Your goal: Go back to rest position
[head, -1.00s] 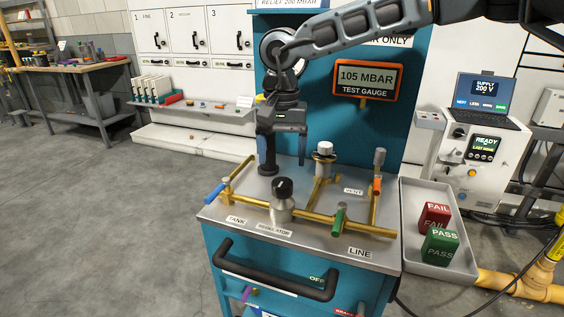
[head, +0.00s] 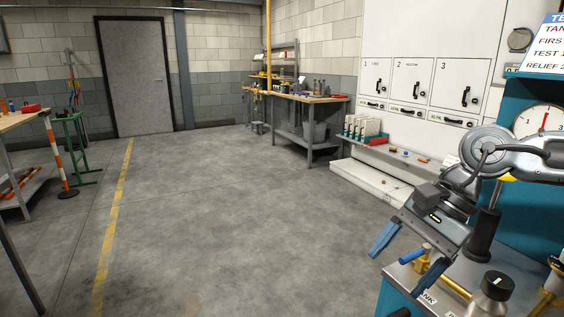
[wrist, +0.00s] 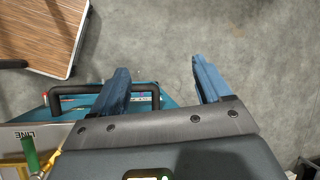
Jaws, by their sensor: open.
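My gripper (head: 404,262) hangs at the left edge of the teal bench in the head view, its two blue fingers spread apart with nothing between them. The bench's metal top (head: 455,290) carries a black-knobbed regulator (head: 495,287) and a blue-handled tank valve (head: 415,254). The wrist view shows the bench's black drawer handle (wrist: 75,91) and a green valve handle (wrist: 30,155).
The middle floor (head: 240,220) is clear. An orange-and-white post (head: 58,155) and a table are at the left. A wooden-topped surface (wrist: 45,35) shows in the wrist view.

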